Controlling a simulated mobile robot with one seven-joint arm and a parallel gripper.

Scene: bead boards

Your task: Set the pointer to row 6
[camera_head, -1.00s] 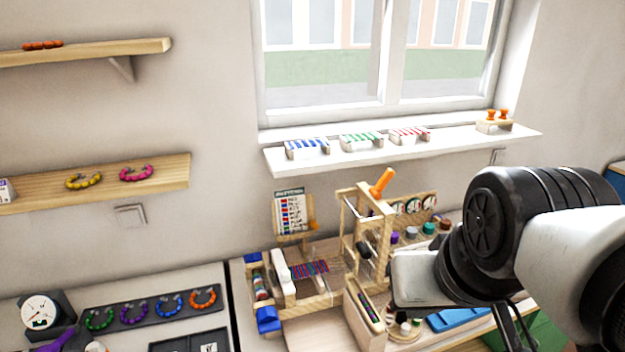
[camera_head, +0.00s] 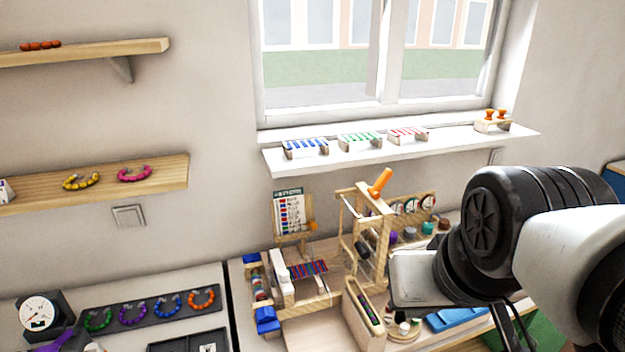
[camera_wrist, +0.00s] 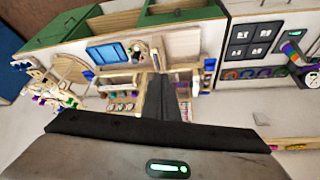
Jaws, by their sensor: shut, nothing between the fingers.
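The row chart (camera_head: 289,212) stands upright at the back of the wooden bead loom on the table, with a column of coloured marks and rows of text too small to read. A small orange piece, which looks like the pointer (camera_head: 312,226), sits at the chart's lower right edge. I cannot tell which row it marks. My gripper shows in the wrist view as dark fingers (camera_wrist: 158,82), shut and empty, above the table area. In the head view its pale hand is right of the loom, well apart from the chart, and its fingertips are hidden.
A wooden frame with an orange handle (camera_head: 380,181) stands between the chart and my arm. The loom with red and blue threads (camera_head: 308,270) lies in front of the chart. The windowsill (camera_head: 400,148) holds several striped blocks. Bead rings (camera_head: 132,312) lie at left.

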